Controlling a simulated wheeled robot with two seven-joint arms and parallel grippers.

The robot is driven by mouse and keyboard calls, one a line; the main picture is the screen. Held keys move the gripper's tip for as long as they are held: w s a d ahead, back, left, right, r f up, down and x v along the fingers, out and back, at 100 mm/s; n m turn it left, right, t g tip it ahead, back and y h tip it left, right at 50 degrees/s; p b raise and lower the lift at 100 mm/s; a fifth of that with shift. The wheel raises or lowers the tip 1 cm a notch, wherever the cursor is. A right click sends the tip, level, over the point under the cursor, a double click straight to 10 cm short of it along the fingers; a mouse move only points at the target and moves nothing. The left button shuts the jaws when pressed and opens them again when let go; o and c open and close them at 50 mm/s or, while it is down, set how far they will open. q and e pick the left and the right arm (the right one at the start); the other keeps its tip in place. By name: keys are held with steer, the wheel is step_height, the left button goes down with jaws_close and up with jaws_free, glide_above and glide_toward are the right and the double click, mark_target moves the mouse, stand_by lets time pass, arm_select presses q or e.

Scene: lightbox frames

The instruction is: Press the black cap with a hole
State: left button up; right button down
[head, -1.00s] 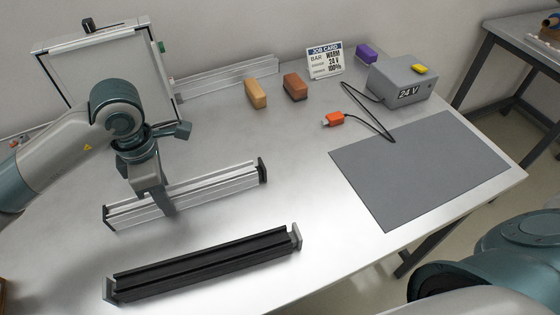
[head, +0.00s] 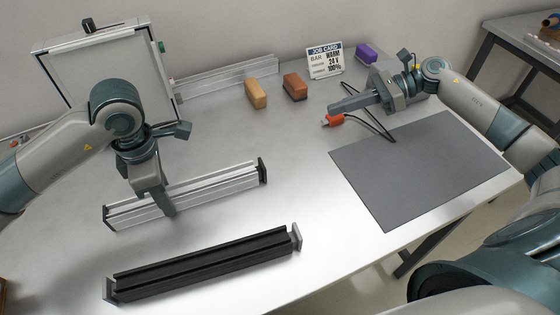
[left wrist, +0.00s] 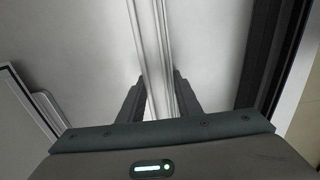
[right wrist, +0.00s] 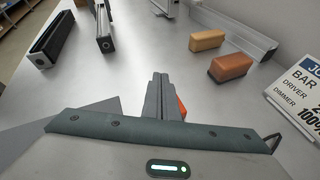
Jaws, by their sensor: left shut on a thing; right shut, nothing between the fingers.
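A silver aluminium bar (head: 215,186) lies on the table with a black end cap (head: 263,170) upright at its right end. In the right wrist view this black cap (right wrist: 105,44) faces me and shows a small round mark that looks like a hole. My left gripper (head: 165,205) is shut on the silver bar near its left part; the bar (left wrist: 152,50) runs between the fingers in the left wrist view. My right gripper (head: 337,108) is shut and empty, its fingers pointing left, close to the orange plug (head: 334,120). Its shut fingertips (right wrist: 159,80) partly hide the plug.
A black bar (head: 200,265) with grey end caps lies in front. Tan (head: 255,93) and brown (head: 295,87) blocks, a job card (head: 325,60) and a purple block (head: 366,53) stand behind. A grey mat (head: 420,170) lies right. Table between silver bar and mat is clear.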

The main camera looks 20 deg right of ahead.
steer(key=s+a+n+g, duration=0.1)
steer(key=s+a+n, duration=0.1)
steer(key=s+a+n+g+y, duration=0.1)
steer(key=s+a+n+g, duration=0.1)
steer(key=s, duration=0.1)
steer(key=s+a+n+g+y, duration=0.1)
steer(key=s+a, duration=0.1)
steer(key=s, duration=0.1)
steer(key=shift+a+f+n, duration=0.25)
steer(key=shift+f+n, duration=0.1)
steer(key=shift+n, duration=0.05)
glide_toward(269, 177)
steer(key=a, duration=0.5)
steer(key=shift+w+a+r, duration=0.1)
steer(key=shift+w+r, duration=0.15)
steer(key=shift+r, duration=0.05)
steer(key=shift+a, duration=0.75)
steer(key=shift+a, duration=1.25)
arm_select(q)
steer(key=shift+s+d, duration=0.1)
steer(key=shift+d, duration=0.05)
arm_select(e)
steer(key=shift+a, duration=0.2)
arm_select(q)
steer(key=shift+r, duration=0.1)
arm_select(e)
steer(key=shift+s, duration=0.1)
